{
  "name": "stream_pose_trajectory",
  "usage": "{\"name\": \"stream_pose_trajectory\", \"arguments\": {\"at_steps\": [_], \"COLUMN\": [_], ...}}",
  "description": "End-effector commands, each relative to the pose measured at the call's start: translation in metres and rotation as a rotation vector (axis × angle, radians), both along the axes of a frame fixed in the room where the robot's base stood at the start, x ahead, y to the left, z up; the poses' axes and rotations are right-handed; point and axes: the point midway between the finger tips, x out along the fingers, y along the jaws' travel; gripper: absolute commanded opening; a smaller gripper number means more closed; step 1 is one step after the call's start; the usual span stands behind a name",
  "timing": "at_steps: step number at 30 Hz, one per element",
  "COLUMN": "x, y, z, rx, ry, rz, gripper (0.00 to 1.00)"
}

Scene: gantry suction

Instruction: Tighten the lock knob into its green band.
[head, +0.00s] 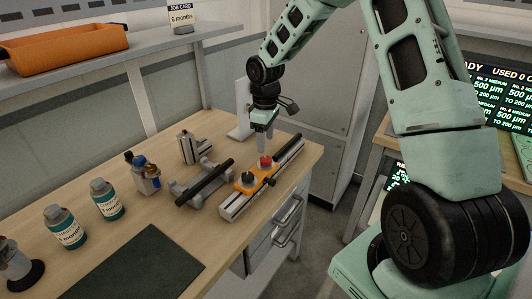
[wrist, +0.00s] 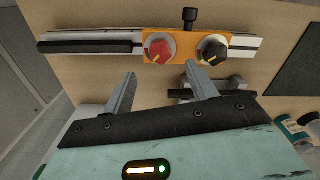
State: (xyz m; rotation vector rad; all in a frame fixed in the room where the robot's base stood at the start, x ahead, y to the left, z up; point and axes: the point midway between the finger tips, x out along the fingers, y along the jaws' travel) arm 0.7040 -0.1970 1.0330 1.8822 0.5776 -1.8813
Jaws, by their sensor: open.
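An orange carriage (head: 257,179) sits on a pale rail (head: 232,206) on the bench. On its top are a red knob (head: 266,161) and a black knob (head: 247,176), each with a yellow pointer in the wrist view, where the red knob (wrist: 159,48) is left of the black knob (wrist: 211,50). A black side knob (wrist: 190,17) sticks out of the carriage's edge; it also shows in the head view (head: 271,182). My gripper (wrist: 162,76) is open and empty, near the red knob, apart from the knobs.
A grey fixture with a black bar (head: 205,184) stands left of the rail. Several bottles, including a teal-and-white one (head: 107,200), stand farther left. A dark mat (head: 140,265) lies at the front. An orange bin (head: 65,48) is on the shelf.

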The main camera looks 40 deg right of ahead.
Motion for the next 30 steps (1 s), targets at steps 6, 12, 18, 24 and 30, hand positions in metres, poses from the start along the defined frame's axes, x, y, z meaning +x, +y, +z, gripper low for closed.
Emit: {"name": "stream_pose_trajectory", "arguments": {"at_steps": [6, 12, 18, 24, 30], "x": [-0.001, -0.001, 0.000, 0.000, 0.000], "y": [0.001, 0.000, 0.000, 0.000, 0.000], "z": [-0.040, -0.060, -0.065, -0.065, -0.065], "rx": [0.002, 0.000, 0.000, 0.000, 0.000], "ry": [0.005, 0.002, 0.000, 0.000, 0.000], "rz": [0.001, 0.000, 0.000, -0.001, -0.001], "gripper": [0.57, 0.57, 0.57, 0.49, 0.13]}}
